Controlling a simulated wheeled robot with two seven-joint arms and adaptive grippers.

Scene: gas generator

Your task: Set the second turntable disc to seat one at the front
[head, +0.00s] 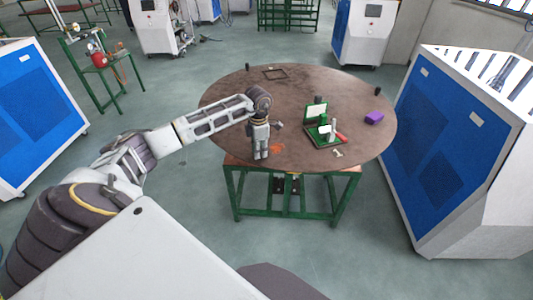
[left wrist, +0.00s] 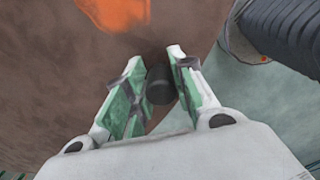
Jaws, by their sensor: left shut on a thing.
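A round brown turntable disc (head: 225,105) lies on top of a green metal stand. Short black pegs stand at its rim, one at the back (head: 247,67) and one at the right (head: 377,91). My left gripper (head: 261,155) points down at the disc's front-left rim. In the left wrist view its green-padded fingers (left wrist: 150,85) are on either side of a dark round peg (left wrist: 159,85) and hold it. In the head view the gripper hides this peg. My right gripper is not in view.
On the disc are an open green case (head: 324,138), a purple block (head: 374,118), a dark square frame (head: 275,74) and an orange patch (head: 277,149). Blue-and-white cabinets stand left and right (head: 440,145). A green bench (head: 100,75) is at the back left. Open floor surrounds the stand.

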